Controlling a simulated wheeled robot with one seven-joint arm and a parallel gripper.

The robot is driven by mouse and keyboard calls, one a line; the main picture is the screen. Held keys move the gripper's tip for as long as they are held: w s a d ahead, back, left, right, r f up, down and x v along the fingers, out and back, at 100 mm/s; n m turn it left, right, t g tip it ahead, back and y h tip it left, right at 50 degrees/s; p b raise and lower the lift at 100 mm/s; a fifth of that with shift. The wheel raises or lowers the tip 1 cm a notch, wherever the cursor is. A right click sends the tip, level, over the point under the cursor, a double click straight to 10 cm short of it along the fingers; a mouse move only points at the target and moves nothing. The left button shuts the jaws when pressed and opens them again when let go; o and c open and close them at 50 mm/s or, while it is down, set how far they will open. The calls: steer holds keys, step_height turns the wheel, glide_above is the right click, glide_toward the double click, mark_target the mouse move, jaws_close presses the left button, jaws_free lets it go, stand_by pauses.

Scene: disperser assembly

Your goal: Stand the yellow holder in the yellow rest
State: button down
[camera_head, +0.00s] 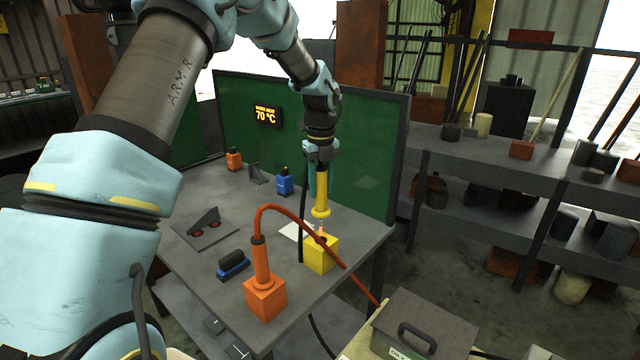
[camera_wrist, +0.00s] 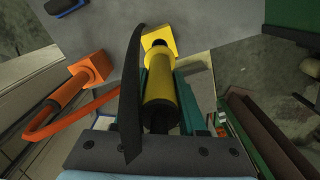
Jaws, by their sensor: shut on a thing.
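The yellow holder (camera_head: 321,193) is a yellow cylinder with a wider flange near its lower end. It hangs about upright from my gripper (camera_head: 318,165), which is shut on its upper part. The yellow rest (camera_head: 320,256) is a yellow block on the grey table, just below the holder; a narrow tip from the holder reaches down close to its top. I cannot tell if the tip has entered the rest. In the wrist view, the holder (camera_wrist: 160,85) lies between my fingers (camera_wrist: 160,100), with the yellow rest (camera_wrist: 158,40) beyond its end.
A blue block (camera_head: 284,184), a dark-topped blue tray (camera_head: 232,265) and a bracket (camera_head: 204,228) are on the table (camera_head: 215,290). A green panel (camera_head: 375,150) stands behind.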

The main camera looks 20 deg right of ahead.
mark_target(320, 214)
steer(key=shift+f+b, duration=2.9)
steer(key=shift+f, duration=1.6)
steer(key=shift+c, duration=2)
jaws_free()
step_height(320, 214, up, 11)
steer(key=b, duration=0.2)
steer(key=shift+f+b, duration=0.1)
steer(key=shift+b, duration=0.3)
